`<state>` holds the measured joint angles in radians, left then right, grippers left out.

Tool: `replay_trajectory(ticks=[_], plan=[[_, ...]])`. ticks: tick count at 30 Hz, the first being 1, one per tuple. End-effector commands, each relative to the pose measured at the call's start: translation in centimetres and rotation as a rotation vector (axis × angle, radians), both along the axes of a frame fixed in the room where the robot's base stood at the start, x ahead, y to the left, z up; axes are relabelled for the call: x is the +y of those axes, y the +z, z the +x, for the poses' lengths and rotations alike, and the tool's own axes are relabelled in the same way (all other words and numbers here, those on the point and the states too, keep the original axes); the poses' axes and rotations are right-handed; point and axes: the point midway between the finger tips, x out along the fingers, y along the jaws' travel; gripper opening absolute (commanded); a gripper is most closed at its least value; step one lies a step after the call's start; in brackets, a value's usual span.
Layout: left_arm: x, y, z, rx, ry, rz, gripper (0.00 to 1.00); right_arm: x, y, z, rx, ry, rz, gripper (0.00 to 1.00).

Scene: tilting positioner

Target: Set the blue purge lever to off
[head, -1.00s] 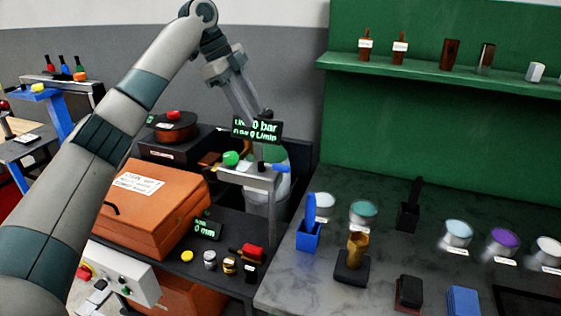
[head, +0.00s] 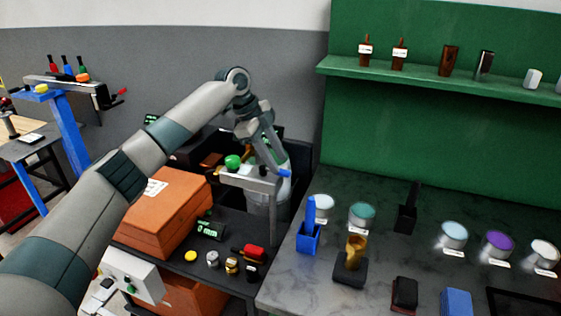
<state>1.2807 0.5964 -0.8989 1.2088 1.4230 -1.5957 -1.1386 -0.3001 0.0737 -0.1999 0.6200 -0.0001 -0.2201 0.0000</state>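The blue purge lever (head: 284,173) points to the right from the end of a grey metal bracket (head: 250,182), beside a pale gas cylinder (head: 266,204). A green knob (head: 233,162) sits at the bracket's left end. My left gripper (head: 274,160) points down just above and behind the blue lever, with its fingertips close to it. I cannot tell whether they touch it or how far apart the fingers are. The gripper covers most of the pressure and flow display. My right gripper is out of view.
An orange case (head: 165,215) lies left of the bracket, under my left arm. A dark shelf in front holds a small display (head: 210,230) and several small parts. A grey bench (head: 385,215) with cups and blocks is at right, below a green panel (head: 440,125).

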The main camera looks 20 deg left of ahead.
Motion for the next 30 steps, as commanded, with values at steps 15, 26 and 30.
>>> replay_trajectory(ticks=[15,26,30], plan=[[-1.4,-3.1,0.6,-0.001,0.0,-0.001,0.36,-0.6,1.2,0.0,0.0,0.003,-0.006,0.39],[-1.3,-3.1,0.6,0.0,0.0,0.0,0.0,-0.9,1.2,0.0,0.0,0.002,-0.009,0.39],[-1.3,-3.1,0.6,0.0,0.0,-0.001,0.0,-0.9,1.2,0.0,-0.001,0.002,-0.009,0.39]])
